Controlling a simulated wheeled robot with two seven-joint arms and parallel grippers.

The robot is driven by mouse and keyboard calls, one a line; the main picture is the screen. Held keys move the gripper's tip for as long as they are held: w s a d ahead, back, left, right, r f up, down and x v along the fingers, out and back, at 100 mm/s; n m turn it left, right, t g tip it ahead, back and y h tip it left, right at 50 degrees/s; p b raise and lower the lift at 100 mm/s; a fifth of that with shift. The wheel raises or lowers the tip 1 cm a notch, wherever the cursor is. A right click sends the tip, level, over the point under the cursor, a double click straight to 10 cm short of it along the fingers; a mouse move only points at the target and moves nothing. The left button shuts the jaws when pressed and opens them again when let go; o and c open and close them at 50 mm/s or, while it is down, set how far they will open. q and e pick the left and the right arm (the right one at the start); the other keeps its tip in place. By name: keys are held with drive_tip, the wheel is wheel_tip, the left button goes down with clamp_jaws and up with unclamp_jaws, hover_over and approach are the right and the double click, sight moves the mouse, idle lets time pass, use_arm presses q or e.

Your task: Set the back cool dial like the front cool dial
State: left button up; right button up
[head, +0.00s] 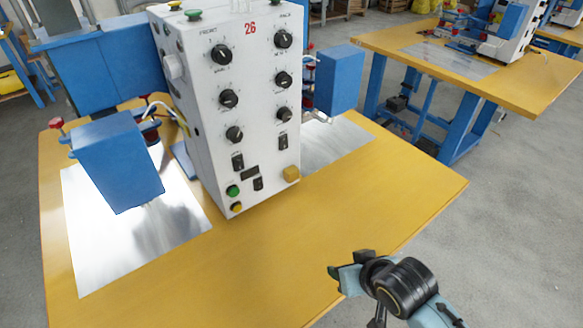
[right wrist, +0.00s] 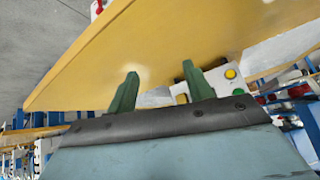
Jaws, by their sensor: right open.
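The white control box (head: 210,140), marked 26, stands on the yellow table in the head view. Its front panel has black dials in two columns. The left column has an upper dial (head: 221,54), a middle dial (head: 229,98) and a lower dial (head: 234,134). The right column has an upper dial (head: 284,38), a middle dial (head: 283,79) and a lower dial (head: 283,114). Labels are too small to tell which are the cool dials. My right gripper (head: 337,277) is open and empty, right of and apart from the box; its green fingers show in the right wrist view (right wrist: 160,85). My left gripper is out of view.
Blue welding heads (head: 118,165) (head: 339,80) flank the box above shiny metal sheets (head: 100,240). The yellow table (head: 400,180) is clear before the box.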

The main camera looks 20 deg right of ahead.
drive_tip(key=w+r+m+t+y, duration=0.25)
drive_tip(key=w+r+t, duration=0.25)
drive_tip(key=w+r, duration=0.5)
drive_tip(key=m+t+y, duration=0.3)
drive_tip(key=t, duration=0.1)
approach(287, 117)
drive_tip(key=x, duration=0.8)
drive_tip(key=shift+w+b, duration=0.3)
drive_tip(key=shift+b, duration=0.1)
drive_tip(key=c, duration=1)
